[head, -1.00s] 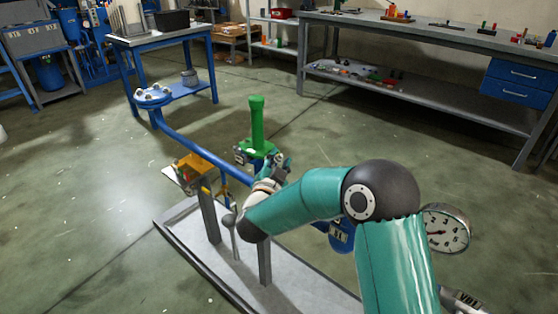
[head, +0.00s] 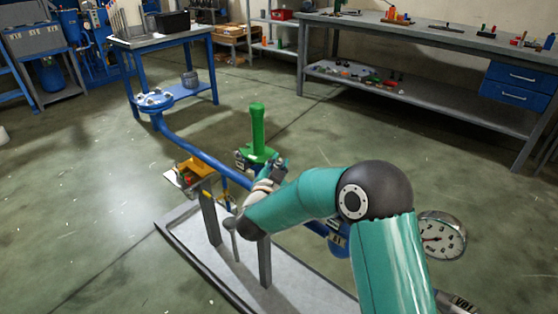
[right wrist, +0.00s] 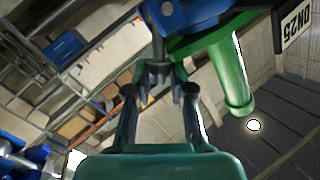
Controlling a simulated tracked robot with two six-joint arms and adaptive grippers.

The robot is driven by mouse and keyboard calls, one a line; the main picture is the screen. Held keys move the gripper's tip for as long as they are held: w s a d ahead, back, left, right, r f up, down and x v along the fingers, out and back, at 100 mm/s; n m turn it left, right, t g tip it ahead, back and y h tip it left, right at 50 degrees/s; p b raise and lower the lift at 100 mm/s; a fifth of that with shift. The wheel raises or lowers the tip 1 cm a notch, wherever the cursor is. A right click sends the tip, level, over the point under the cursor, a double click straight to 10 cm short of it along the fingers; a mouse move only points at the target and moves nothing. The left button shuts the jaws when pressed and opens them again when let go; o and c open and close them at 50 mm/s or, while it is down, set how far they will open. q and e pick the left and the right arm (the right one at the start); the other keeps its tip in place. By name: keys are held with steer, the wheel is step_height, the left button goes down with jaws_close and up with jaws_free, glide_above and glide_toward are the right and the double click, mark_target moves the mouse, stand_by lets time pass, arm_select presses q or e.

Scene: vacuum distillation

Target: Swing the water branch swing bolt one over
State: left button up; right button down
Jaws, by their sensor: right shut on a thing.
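My right gripper (head: 277,170) is at the near side of the green upright branch (head: 257,125) on the blue pipe run. In the right wrist view its two fingers (right wrist: 159,90) are shut on a small grey bolt (right wrist: 158,72), which I take to be the water branch swing bolt. The bolt sits just below a blue lug (right wrist: 190,12), close to the green branch (right wrist: 231,75). In the head view my right forearm and gripper hide the bolt. My left gripper is in neither view.
The blue pipe (head: 195,150) runs to a flange (head: 153,100) at the upper left. A round gauge (head: 441,236) is at the right. Workbenches stand behind, with open floor between.

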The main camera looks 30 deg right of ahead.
steer(key=c, duration=1.2)
jaws_free()
steer(key=shift+c, duration=0.2)
steer(key=shift+a, duration=0.1)
steer(key=v, duration=1.2)
